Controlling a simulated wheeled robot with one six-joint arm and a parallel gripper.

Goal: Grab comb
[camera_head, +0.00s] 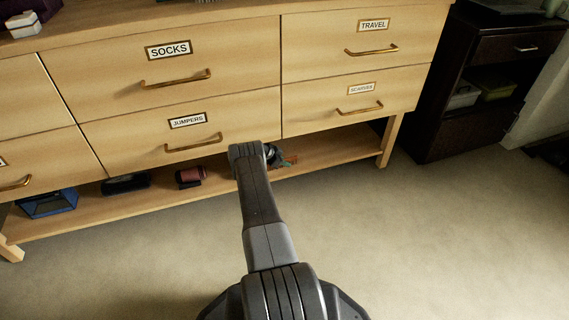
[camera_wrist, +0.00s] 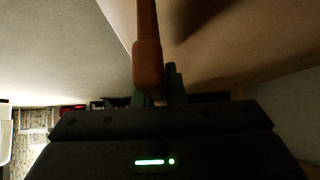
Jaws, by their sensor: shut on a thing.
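In the wrist view, a long orange-brown thing (camera_wrist: 148,62), which I take to be the comb, stands between the dark green fingers of my gripper (camera_wrist: 157,88). It has a narrow shaft and a thicker end near the fingers; no teeth can be made out. My gripper is shut on it. In the head view my gripper (camera_head: 273,154) is at the low open shelf under the drawers, mostly hidden behind my arm. A small orange-brown part of the held thing (camera_head: 288,161) shows just right of it.
The wooden dresser (camera_head: 226,109) has closed drawers with brass handles just above my gripper. On its low shelf (camera_head: 225,190) are a dark red roll (camera_head: 189,176), a black case (camera_head: 126,184) and a blue box (camera_head: 48,204). A dark cabinet (camera_head: 440,120) stands right. The carpet in front is clear.

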